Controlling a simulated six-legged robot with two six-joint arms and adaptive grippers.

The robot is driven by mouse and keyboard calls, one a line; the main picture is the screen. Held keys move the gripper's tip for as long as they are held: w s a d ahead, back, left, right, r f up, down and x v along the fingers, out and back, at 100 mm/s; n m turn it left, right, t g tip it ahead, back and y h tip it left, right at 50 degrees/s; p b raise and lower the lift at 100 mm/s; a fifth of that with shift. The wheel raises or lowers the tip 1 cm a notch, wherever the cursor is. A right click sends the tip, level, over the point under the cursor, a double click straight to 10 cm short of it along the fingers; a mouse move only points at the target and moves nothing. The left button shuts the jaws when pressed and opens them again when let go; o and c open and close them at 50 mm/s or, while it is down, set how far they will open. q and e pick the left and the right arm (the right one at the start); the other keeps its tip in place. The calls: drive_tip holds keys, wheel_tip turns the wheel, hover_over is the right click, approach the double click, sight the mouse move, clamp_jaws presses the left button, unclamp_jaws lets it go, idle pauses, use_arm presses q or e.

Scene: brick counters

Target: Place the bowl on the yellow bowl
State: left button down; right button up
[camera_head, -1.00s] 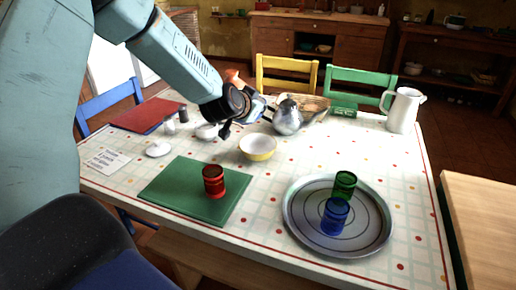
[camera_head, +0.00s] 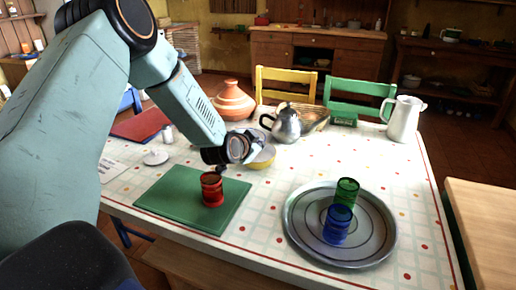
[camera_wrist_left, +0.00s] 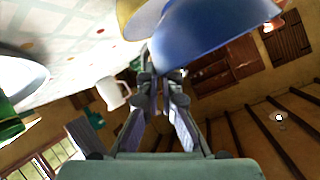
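The yellow bowl (camera_head: 265,161) stands on the table, partly hidden behind my left gripper. It also shows at the top of the left wrist view (camera_wrist_left: 128,14). The other bowl (camera_wrist_left: 215,28) looks blue in the left wrist view, large and close. Its rim lies between the fingertips of my left gripper (camera_wrist_left: 165,75), which look shut on it. In the head view this bowl (camera_head: 253,146) shows as a small pale patch beside the gripper, close to the yellow bowl. I cannot tell whether the bowls touch. My right gripper is out of view.
A metal teapot (camera_head: 285,126) and a terracotta pot (camera_head: 233,102) stand behind. A red cup (camera_head: 212,190) stands on a green board (camera_head: 165,195). Green (camera_head: 346,190) and blue (camera_head: 336,226) cups stand on a round tray (camera_head: 300,228). A white pitcher (camera_head: 404,118) stands at right.

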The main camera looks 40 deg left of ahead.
use_arm(q)
drive_tip(key=shift+w+a+f, duration=0.15)
drive_tip(key=shift+w+f, duration=0.05)
drive_tip(key=shift+f, duration=0.05)
drive_tip(key=shift+s, duration=0.15)
drive_tip(key=shift+f, duration=0.15)
drive_tip(key=shift+s+d+f, duration=0.1)
drive_tip(key=shift+d+f, duration=0.1)
drive_tip(key=shift+f, duration=0.05)
drive_tip(key=c, duration=1.5)
unclamp_jaws()
drive_tip(key=shift+s+f, duration=0.2)
drive_tip(key=shift+f, duration=0.05)
drive_tip(key=p+v, duration=0.2)
drive_tip(key=v, duration=0.2)
drive_tip(key=r+p+v, duration=0.1)
drive_tip(key=p+v, duration=0.1)
drive_tip(key=v, duration=0.2)
drive_tip(key=p+v, duration=0.2)
drive_tip(key=v, duration=0.2)
drive_tip(key=shift+w+a+r, duration=0.1)
drive_tip(key=shift+w+r, duration=0.1)
drive_tip(key=shift+r, duration=0.05)
